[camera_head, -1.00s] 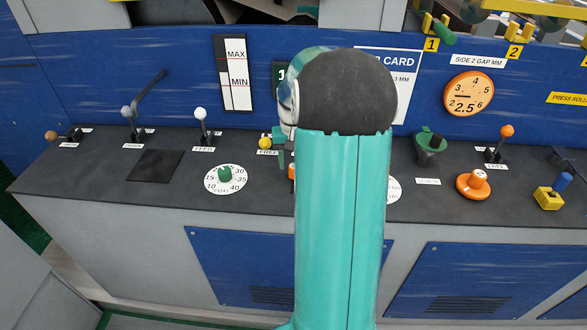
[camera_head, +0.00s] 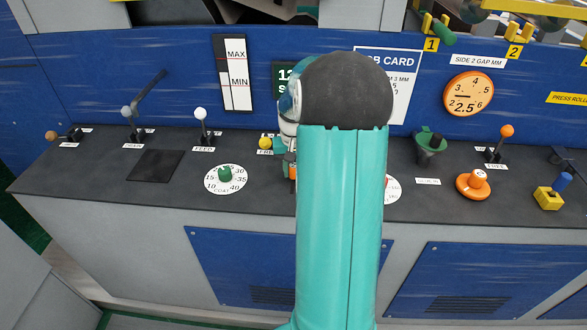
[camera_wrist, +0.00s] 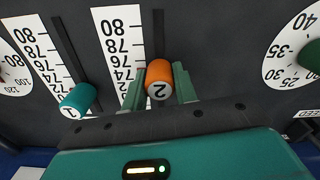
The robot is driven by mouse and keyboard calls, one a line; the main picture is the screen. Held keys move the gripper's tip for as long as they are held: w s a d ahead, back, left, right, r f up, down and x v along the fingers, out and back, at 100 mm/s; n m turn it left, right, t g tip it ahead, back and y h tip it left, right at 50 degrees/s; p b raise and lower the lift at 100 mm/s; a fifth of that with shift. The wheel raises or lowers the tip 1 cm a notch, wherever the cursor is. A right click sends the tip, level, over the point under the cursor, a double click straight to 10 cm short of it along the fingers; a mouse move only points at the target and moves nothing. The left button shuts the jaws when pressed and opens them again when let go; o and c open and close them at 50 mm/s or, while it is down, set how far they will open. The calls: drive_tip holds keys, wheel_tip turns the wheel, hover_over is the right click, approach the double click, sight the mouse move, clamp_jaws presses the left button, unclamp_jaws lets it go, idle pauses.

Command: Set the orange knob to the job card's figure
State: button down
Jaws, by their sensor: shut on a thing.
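In the head view a sliver of orange (camera_head: 292,171) shows beside my arm.
A teal knob (camera_wrist: 78,100) marked 1 stands beside another scale in the wrist view. A green dial knob (camera_head: 225,173) is left of my arm.

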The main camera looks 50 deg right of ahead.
drive_tip(key=shift+w+d, duration=0.95)
drive_tip(key=shift+d, duration=0.25)
drive_tip(key=c, duration=1.1)
unclamp_jaws()
wheel_tip(320, 180, up, 14)
drive_tip(key=shift+s+f, duration=0.1)
